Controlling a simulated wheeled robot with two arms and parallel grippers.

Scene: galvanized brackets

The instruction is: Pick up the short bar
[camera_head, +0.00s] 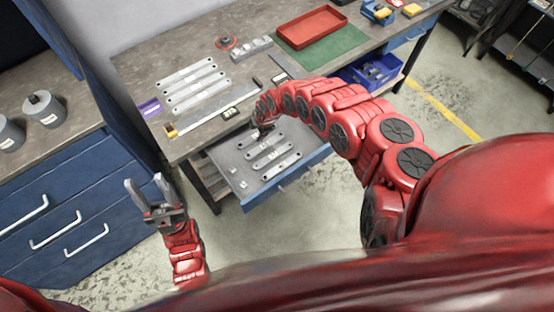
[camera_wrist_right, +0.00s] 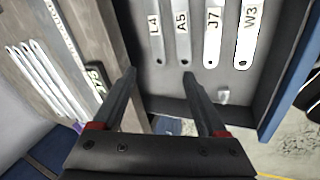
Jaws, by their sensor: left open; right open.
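Several grey flat bars with rounded ends lie side by side in the open drawer (camera_head: 226,164). In the right wrist view they carry the labels L4 (camera_wrist_right: 156,40), A5 (camera_wrist_right: 183,42), J7 (camera_wrist_right: 212,45) and W3 (camera_wrist_right: 246,45). Their upper ends are cut off there, so I cannot tell which is shortest. My right gripper (camera_wrist_right: 160,74) is open and empty, its fingertips by the near ends of L4 and A5. In the head view my arm partly hides it over the drawer's back. My left gripper (camera_head: 146,181) is open and empty, left of the drawer.
Several longer bars (camera_head: 194,85) lie on the workbench (camera_head: 145,72) above the drawer. A red tray (camera_head: 312,27) on a green mat (camera_head: 345,42) stands farther right. A blue bin (camera_head: 375,72) sits under the bench. Blue cabinets (camera_head: 60,220) stand at left.

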